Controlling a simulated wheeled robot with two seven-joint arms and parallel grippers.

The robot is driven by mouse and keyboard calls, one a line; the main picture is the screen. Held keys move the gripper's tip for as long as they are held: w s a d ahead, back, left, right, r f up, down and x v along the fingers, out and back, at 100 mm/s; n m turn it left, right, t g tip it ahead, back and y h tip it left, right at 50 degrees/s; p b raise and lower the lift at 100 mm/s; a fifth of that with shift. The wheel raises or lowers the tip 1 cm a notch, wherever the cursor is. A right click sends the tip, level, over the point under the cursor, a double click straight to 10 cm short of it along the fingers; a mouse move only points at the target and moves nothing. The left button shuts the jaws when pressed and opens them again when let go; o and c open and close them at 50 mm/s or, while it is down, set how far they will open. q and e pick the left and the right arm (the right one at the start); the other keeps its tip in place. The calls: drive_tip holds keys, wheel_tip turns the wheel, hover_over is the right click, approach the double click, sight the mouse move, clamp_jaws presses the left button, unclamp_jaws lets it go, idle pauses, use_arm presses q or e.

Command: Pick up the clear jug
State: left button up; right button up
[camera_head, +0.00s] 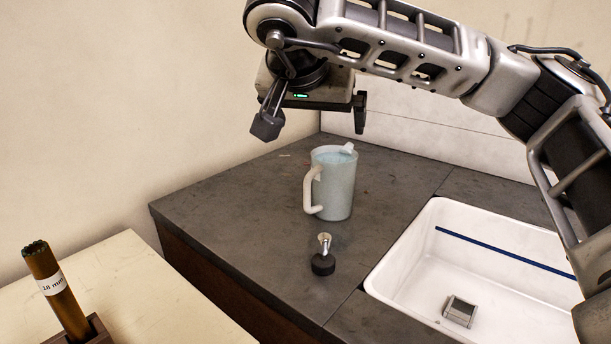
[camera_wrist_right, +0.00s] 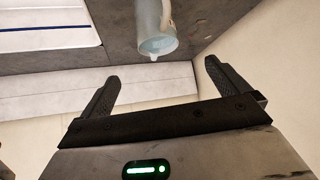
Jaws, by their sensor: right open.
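The clear jug (camera_head: 338,186) stands upright on the dark counter in the head view, its handle toward the left and its spout at the upper right. It looks pale blue and translucent. It also shows in the right wrist view (camera_wrist_right: 154,28), at the top, beyond the fingertips. My right gripper (camera_head: 313,122) is open and empty, above the jug and apart from it. Its two spread fingers show in the right wrist view (camera_wrist_right: 160,82) with nothing between them. My left gripper is in neither view.
A small black-based object with a metal top (camera_head: 323,263) stands in front of the jug. A white sink (camera_head: 440,225) with a blue line and a small metal block (camera_head: 459,311) inside lies to the right. A brown cylinder labelled 18 mm (camera_head: 55,290) stands on the pale table (camera_head: 150,290).

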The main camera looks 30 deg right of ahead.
sight(333, 155)
drive_tip(key=shift+s+d+b+x, duration=0.1)
drive_tip(key=shift+b+x, duration=0.35)
drive_tip(key=shift+x, duration=3.4)
drive_tip(key=shift+s+d+b+x, duration=0.15)
drive_tip(key=shift+b+x, duration=0.25)
drive_tip(key=shift+x, duration=3.45)
drive_tip(key=c, duration=1.9)
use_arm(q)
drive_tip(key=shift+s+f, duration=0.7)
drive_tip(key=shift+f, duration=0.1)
use_arm(e)
drive_tip(key=shift+w+r, duration=0.1)
drive_tip(key=shift+r, duration=0.05)
drive_tip(key=shift+c, duration=0.9)
drive_tip(key=shift+r, duration=0.1)
